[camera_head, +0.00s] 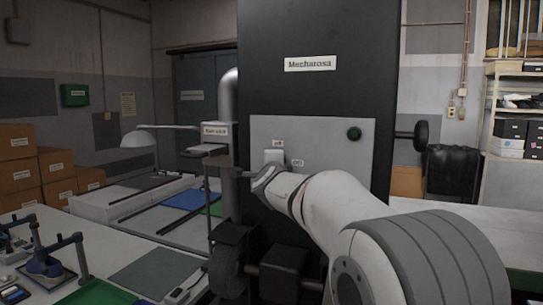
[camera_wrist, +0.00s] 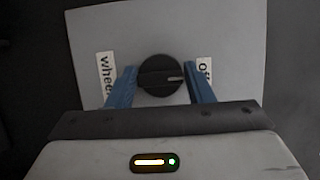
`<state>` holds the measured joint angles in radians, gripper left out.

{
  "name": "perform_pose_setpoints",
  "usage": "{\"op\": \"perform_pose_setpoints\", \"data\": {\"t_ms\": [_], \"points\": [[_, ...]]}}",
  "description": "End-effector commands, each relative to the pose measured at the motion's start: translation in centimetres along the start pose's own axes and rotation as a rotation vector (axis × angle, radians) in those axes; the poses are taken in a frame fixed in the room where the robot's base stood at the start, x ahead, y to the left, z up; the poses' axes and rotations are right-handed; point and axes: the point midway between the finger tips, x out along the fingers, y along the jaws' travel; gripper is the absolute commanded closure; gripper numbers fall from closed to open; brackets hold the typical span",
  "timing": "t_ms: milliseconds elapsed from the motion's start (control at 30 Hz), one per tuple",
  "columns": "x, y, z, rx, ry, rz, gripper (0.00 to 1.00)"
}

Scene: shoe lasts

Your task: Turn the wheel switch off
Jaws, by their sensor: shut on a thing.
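The wheel switch (camera_wrist: 152,75) is a round black knob on a grey panel (camera_wrist: 228,35). Its pale pointer line points right, toward the "off" label (camera_wrist: 204,68). A label reading "wheel" (camera_wrist: 106,78) is on the left. My gripper (camera_wrist: 160,70) has its two blue fingers on either side of the knob and is shut on it. In the head view my gripper (camera_head: 272,162) is at the grey panel (camera_head: 323,130) of the black machine (camera_head: 320,35), and the switch is hidden there behind it.
A green round button (camera_head: 354,134) is on the panel's upper right. A dark wheel (camera_head: 226,271) is low at the machine's left. A bench with tools (camera_head: 45,265) is at the left front, and a lamp (camera_head: 140,138) stands behind it.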

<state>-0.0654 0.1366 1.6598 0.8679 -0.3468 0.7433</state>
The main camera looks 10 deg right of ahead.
Motion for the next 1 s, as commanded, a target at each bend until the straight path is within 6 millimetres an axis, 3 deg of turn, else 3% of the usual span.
{"op": "perform_pose_setpoints", "data": {"t_ms": [567, 600, 800, 1000], "points": [[0.0, -0.11, 0.01, -0.027, 0.0, 0.008, 0.76], [0.0, -0.1, 0.01, -0.027, 0.0, 0.008, 0.5], [0.0, -0.06, 0.0, -0.026, 0.0, 0.009, 0.35], [-0.02, -0.04, 0.0, -0.025, 0.0, 0.009, 0.35]]}}
